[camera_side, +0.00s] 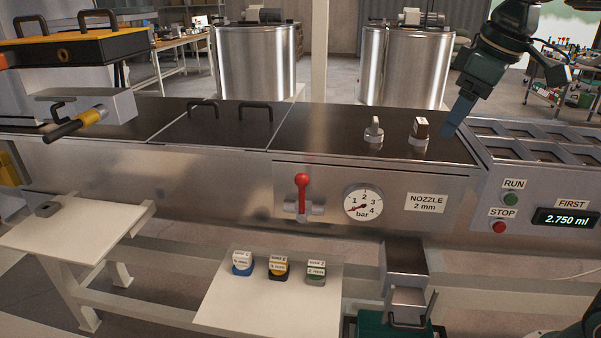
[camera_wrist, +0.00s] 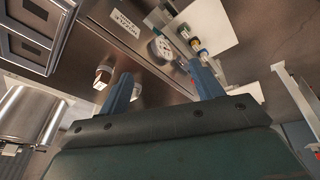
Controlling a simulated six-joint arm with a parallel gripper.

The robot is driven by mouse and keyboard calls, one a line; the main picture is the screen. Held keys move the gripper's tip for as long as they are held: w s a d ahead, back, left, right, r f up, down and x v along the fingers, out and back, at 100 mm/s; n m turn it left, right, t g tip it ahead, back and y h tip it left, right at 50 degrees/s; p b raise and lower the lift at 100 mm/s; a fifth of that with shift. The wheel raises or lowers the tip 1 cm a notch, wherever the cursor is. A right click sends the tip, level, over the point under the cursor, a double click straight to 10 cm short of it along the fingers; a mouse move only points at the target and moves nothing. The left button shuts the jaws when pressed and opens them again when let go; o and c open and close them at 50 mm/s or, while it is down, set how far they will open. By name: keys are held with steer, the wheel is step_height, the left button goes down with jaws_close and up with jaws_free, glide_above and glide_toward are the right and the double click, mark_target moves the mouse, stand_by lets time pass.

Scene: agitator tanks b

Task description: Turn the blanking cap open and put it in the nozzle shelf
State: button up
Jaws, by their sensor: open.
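I cannot tell which is the blanking cap. The white nozzle shelf (camera_side: 235,311), at lower front, holds several nozzles, with blue (camera_side: 243,264), yellow (camera_side: 278,269) and green (camera_side: 315,272) parts. My gripper (camera_side: 450,128) is above the machine top, right of the brown fitting and apart from it. In the wrist view its blue fingers (camera_wrist: 163,84) are open and empty.
The front panel carries a red-handled valve (camera_side: 302,190) and a pressure gauge (camera_side: 362,203). A tray with compartments (camera_side: 545,142) lies right of the machine top. A metal spout box (camera_side: 404,258) stands right of the shelf. The left part of the machine top has two handles (camera_side: 255,110).

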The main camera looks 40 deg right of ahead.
steer(key=w+d+r+n+g, duration=0.2)
steer(key=w+d+n, duration=0.15)
steer(key=w, duration=0.95)
steer(key=n+g, duration=0.2)
glide_above(377, 121)
steer(key=f, duration=0.5)
steer(key=shift+w+d+f, duration=0.15)
steer(key=shift+w+d, duration=0.05)
steer(key=shift+d, duration=0.2)
steer(key=shift+w+d+f+n, duration=0.2)
steer(key=shift+w+f+n, duration=0.05)
steer(key=shift+f, duration=0.05)
steer(key=shift+f, duration=0.2)
steer(key=shift+f, duration=3.5)
steer(key=c, duration=0.9)
steer(key=o, duration=0.9)
